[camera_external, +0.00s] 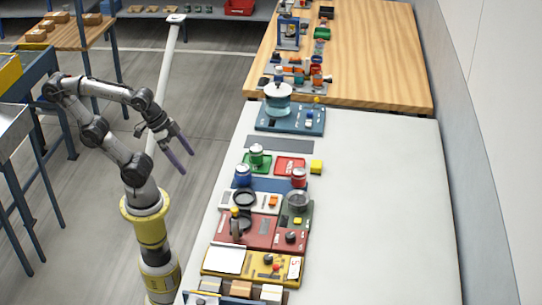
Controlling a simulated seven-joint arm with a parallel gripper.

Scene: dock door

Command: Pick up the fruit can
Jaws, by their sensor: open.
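Several small can-like items stand on the white table (385,200): a green one (256,156) on a green base, a red one (298,178) to its lower right, and a blue one (242,176) to its lower left. I cannot tell which of them is the fruit can, as labels are too small to read. My gripper (187,160) is open and empty, with its two long fingers apart. It hangs left of the table, over the floor side, clear of all the cans.
Nearer are panels with knobs, including a yellow one (253,265). A teal base (291,118) with a glass-like vessel stands behind. The table's right half is clear. A wooden table (385,70) adjoins at the back.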

